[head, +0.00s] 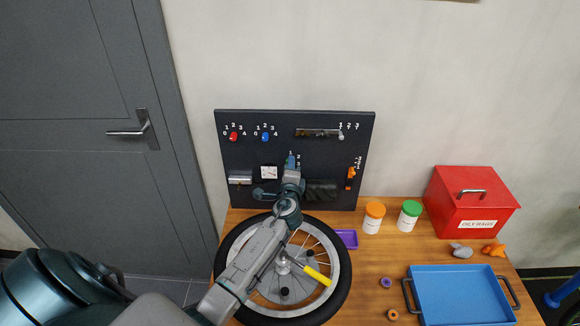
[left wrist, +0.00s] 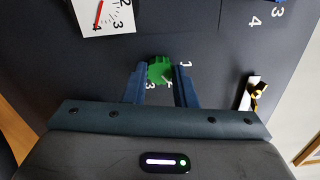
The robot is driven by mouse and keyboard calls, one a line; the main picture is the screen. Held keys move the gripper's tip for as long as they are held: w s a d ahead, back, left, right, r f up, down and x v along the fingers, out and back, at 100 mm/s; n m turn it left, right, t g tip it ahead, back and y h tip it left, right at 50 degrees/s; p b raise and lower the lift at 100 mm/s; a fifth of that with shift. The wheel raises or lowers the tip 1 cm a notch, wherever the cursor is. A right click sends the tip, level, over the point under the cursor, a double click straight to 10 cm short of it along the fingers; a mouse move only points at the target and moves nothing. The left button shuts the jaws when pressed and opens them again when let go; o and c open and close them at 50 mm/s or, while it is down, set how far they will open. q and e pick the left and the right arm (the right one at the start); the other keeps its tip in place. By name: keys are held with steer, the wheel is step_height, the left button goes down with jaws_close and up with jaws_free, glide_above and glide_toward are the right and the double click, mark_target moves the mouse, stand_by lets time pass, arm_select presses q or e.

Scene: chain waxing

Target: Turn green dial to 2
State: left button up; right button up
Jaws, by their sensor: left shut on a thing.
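The green dial (left wrist: 158,71) sits on the black upright panel (head: 225,150), with a small light mark on its face. My left gripper (left wrist: 161,76) is shut on it, one blue finger at each side. In the left wrist view a 1 shows right of the dial and a 3 below left. Other digits there are hidden, and I cannot tell which number the mark points at. In the head view my left gripper (head: 291,160) reaches the middle of the panel and hides the dial. My right gripper is not in view.
The panel also bears a red dial (head: 233,137), a blue dial (head: 265,137), a white gauge (head: 269,172) and an orange lever (head: 350,178). A wheel (head: 342,286) lies under my left arm. Two jars, a red box (head: 470,205) and a blue tray (head: 460,272) stand right.

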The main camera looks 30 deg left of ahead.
arm_select(q)
steer(key=shift+f+m, duration=0.2)
steer(key=shift+m, duration=0.3)
steer(key=o, duration=1)
steer(key=shift+d+r, duration=0.1)
steer(key=shift+r, duration=0.05)
steer(key=b+v, duration=0.2)
steer(key=v, duration=0.9)
